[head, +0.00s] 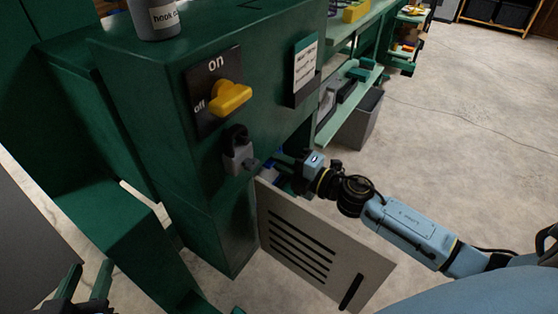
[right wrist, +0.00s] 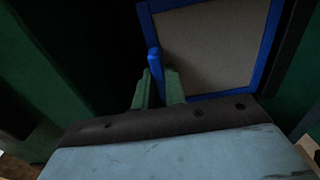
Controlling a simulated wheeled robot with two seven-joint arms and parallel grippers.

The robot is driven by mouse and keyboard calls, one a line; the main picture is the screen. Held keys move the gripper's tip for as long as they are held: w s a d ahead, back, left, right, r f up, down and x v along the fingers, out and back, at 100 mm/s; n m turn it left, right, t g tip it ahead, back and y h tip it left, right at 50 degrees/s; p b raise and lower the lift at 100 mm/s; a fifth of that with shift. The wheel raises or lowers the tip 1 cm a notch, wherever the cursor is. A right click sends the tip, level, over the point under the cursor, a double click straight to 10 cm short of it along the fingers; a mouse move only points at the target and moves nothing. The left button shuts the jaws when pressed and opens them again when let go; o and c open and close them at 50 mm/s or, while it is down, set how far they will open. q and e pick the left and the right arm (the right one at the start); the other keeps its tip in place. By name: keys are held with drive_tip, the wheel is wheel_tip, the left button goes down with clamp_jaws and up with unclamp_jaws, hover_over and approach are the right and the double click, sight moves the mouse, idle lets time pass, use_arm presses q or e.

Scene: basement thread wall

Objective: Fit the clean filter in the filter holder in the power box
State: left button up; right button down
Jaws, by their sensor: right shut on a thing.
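The power box is a dark green cabinet (head: 150,110) with its pale slotted door (head: 315,245) swung open low on its right. My right gripper (head: 288,170) is at the box's opening beside the door. In the right wrist view its green fingers (right wrist: 159,85) are shut on a narrow blue piece of the filter. The filter (right wrist: 210,50) has a blue frame and a plain grey-beige face. In the head view only a little blue shows by the gripper. I cannot make out the filter holder. My left gripper (head: 90,270) is open and empty at the lower left.
The box's front carries a yellow on/off switch (head: 230,97), a grey padlock (head: 238,155) and a label plate (head: 305,65). A grey labelled container (head: 155,18) stands on top. Green shelves (head: 350,100) and a grey bin (head: 363,120) stand behind. The concrete floor at right is clear.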

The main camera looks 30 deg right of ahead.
use_arm(q)
drive_tip(key=shift+w+d+r+t+h+b, duration=0.1)
drive_tip(key=shift+d+r+t+h+b, duration=0.1)
drive_tip(key=shift+r+t, duration=0.5)
drive_tip(key=shift+w+d+r+t+h+b, duration=0.15)
drive_tip(key=shift+r+t, duration=0.2)
drive_tip(key=shift+r, duration=0.5)
drive_tip(key=shift+w+d+r+t+h+b, duration=0.1)
drive_tip(key=shift+d+r+t+h+b, duration=0.1)
drive_tip(key=shift+r+t, duration=0.5)
use_arm(e)
drive_tip(key=shift+f, duration=0.7)
use_arm(q)
drive_tip(key=shift+r, duration=0.25)
use_arm(e)
drive_tip(key=shift+s, duration=0.1)
use_arm(q)
drive_tip(key=shift+f, duration=0.2)
use_arm(e)
drive_tip(key=shift+f, duration=0.2)
drive_tip(key=c, duration=1.4)
unclamp_jaws()
drive_tip(key=shift+o, duration=0.2)
drive_tip(key=shift+f, duration=0.1)
